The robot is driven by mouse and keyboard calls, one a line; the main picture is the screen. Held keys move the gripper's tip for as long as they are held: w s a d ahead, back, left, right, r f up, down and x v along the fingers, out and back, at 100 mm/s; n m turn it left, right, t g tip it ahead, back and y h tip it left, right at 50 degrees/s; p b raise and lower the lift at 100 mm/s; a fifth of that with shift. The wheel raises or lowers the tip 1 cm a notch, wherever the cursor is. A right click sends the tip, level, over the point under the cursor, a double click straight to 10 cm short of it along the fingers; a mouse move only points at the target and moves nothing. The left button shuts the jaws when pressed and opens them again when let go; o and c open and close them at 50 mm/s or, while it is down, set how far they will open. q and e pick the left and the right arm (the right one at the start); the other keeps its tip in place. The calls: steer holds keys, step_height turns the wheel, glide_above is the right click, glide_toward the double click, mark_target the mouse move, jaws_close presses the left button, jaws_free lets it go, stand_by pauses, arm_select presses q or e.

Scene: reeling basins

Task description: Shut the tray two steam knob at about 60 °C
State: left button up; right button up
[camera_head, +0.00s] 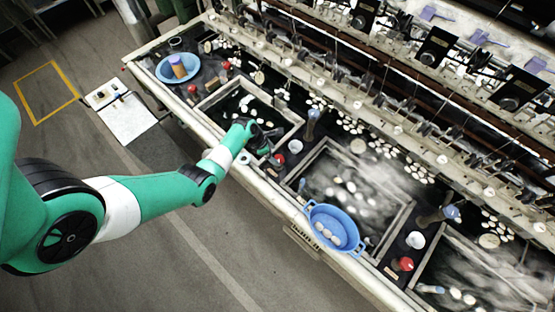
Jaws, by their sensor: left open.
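My left gripper (272,142) is open over the ledge between the left tray and the middle tray. A red knob (279,160) sits just below its fingertips; I cannot tell whether they touch. The middle tray (300,176) holds pale cocoons under drifting white steam. Another red knob (406,263) sits on the ledge between the middle and right trays. No tray number or temperature reading is legible, so I cannot tell which knob is tray two's. My right gripper is not in view.
A blue oval basin (334,228) with cocoons stands at the middle tray's front edge. A white cup (295,146) and a blue-topped post (313,114) stand close to the gripper. A blue bowl (160,70) is at the far left. Reeling machinery runs along the back.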

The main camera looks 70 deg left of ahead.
mark_target(279, 158)
arm_select(q)
steer(key=b+x, duration=0.1)
steer(key=x, duration=0.3)
steer(key=shift+f+b, duration=0.1)
steer(key=shift+b, duration=0.3)
jaws_close()
